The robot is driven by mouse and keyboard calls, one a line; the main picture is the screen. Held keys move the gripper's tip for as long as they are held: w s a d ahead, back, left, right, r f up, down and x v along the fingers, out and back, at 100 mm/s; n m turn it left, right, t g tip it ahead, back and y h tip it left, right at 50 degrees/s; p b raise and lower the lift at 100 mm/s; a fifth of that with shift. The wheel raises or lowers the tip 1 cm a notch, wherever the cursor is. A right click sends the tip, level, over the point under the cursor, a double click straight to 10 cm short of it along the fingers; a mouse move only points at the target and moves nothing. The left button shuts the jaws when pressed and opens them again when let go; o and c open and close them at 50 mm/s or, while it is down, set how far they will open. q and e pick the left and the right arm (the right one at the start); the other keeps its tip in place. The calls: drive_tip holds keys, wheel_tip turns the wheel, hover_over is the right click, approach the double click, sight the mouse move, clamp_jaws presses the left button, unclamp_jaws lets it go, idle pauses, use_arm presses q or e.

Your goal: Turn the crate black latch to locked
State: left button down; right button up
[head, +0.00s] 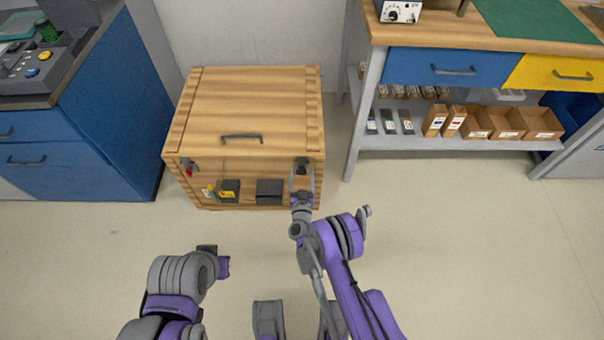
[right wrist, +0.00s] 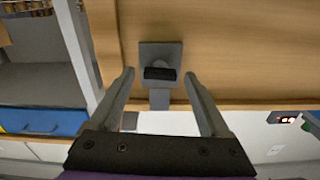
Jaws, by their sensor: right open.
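The wooden crate (head: 245,100) stands on the floor by the back wall, its lid down. The black latch (head: 301,162) is at the right of the crate's front, partly hidden by my right gripper (head: 302,182). In the right wrist view the black latch (right wrist: 160,74) shows as a dark bar on a grey square plate. My right gripper (right wrist: 159,76) is open, with one finger on either side of the latch and gaps to both. A red latch (head: 188,168) is at the crate's front left. My left arm is low in the head view; its fingers are not clear.
Dark boxes (head: 268,190) show low in the crate's front. A blue cabinet (head: 115,110) stands left, a workbench (head: 470,40) with shelved cartons right. The floor in front is clear apart from my arms.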

drive_tip(key=shift+c, duration=0.2)
clamp_jaws()
drive_tip(key=shift+f+m+b, duration=0.15)
drive_tip(key=shift+m+b, duration=1)
drive_tip(key=shift+m, duration=0.25)
drive_tip(key=m+b, duration=0.2)
drive_tip(key=m, duration=0.1)
drive_tip(key=shift+d+m, duration=0.15)
drive_tip(key=shift+m, duration=0.15)
drive_tip(key=m+b, duration=0.2)
drive_tip(key=m, duration=0.2)
drive_tip(key=m+b, duration=0.1)
drive_tip(key=m, duration=0.3)
drive_tip(key=shift+m, duration=0.3)
